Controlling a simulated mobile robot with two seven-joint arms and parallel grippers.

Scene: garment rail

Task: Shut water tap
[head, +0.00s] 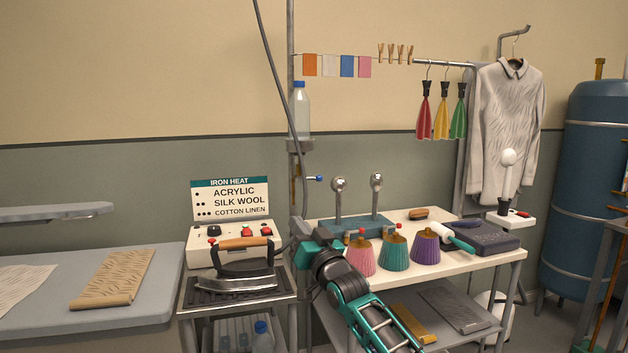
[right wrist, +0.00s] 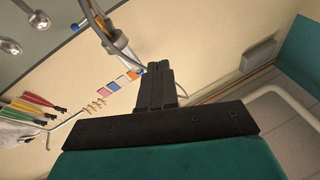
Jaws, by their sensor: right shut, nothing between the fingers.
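The water tap (head: 313,178) is a small fitting with a blue-tipped lever. In the head view it sticks out to the right from the pole below the water bottle (head: 300,112). My right gripper (head: 297,226) is below the tap, close to the pole. In the right wrist view its black fingers (right wrist: 155,84) are together with nothing between them. A small blue spot shows by the fingertips there; I cannot tell whether the fingers touch the tap. My left gripper is not in view.
A clothes iron (head: 240,264) stands on a rack left of my right arm. Pink, teal and purple pleated pieces (head: 395,253) stand on the white table (head: 512,254) right of it. A dark hose (head: 272,60) hangs near the pole (head: 291,30).

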